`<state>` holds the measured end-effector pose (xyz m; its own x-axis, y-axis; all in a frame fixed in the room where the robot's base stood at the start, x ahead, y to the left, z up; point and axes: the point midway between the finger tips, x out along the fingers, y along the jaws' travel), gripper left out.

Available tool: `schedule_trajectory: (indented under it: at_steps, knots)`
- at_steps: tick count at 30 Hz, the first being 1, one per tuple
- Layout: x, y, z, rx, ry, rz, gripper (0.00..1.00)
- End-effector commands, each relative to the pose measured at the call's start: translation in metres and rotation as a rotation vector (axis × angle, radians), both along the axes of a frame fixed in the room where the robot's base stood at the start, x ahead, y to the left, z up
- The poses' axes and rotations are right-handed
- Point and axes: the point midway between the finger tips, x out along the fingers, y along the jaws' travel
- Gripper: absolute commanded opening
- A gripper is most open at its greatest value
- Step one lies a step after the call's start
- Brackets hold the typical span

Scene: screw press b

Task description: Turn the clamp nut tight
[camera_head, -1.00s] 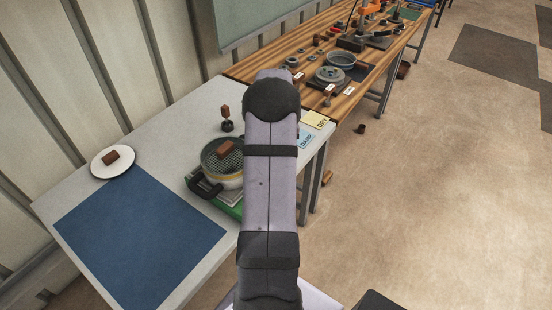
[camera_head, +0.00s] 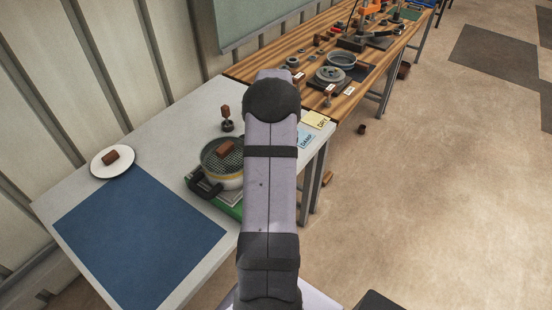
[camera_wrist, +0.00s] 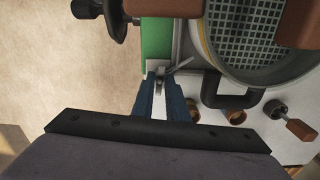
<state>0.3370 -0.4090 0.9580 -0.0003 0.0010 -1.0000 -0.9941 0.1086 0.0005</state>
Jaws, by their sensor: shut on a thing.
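My gripper (camera_wrist: 160,88) shows in the wrist view with two blue fingers close together. They are shut on a small grey metal piece at the edge of the green base (camera_wrist: 156,42), which appears to be the clamp nut (camera_wrist: 159,74). The fingers cover most of it, so its tightness cannot be seen. A thin grey bar (camera_wrist: 180,65) slants up right of the fingertips. A round pan with a mesh (camera_head: 210,157) stands on the green base in the head view. My arm hides the gripper and nut there.
A dark clamp-like part (camera_wrist: 100,12) is at the wrist view's upper left. A black loop handle (camera_wrist: 232,101) and a brown-handled tool (camera_wrist: 298,129) are to the right. A brown block (camera_head: 224,148) lies on the mesh. A plate (camera_head: 112,161) and blue mat (camera_head: 138,235) are left.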

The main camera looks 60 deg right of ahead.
Motion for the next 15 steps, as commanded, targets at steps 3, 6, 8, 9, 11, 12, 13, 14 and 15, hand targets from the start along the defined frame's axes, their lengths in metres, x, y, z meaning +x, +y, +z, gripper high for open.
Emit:
schedule_trajectory:
  at_steps: [3, 6, 8, 9, 11, 12, 13, 14, 15]
  knots:
    - [0.0006, -0.0014, 0.001, -0.004, -0.002, -0.11, 0.0]
    - [0.0005, -0.0015, 0.001, -0.004, -0.002, -0.204, 0.0]
    - [0.0006, -0.0016, 0.0011, -0.004, -0.002, -0.262, 0.0]
    - [0.0006, -0.0016, 0.0011, -0.004, -0.002, -0.299, 0.0]
    - [0.0006, -0.0017, 0.0011, -0.004, -0.002, -0.356, 0.0]
    - [0.0006, -0.0017, 0.0011, -0.004, -0.002, -0.392, 0.0]
    - [0.0006, -0.0017, 0.0011, -0.004, -0.002, -0.419, 0.0]
    - [0.0006, -0.0017, 0.0012, -0.004, -0.002, -0.446, 0.0]
    - [0.0006, -0.0018, 0.0012, -0.004, -0.002, -0.48, 0.0]
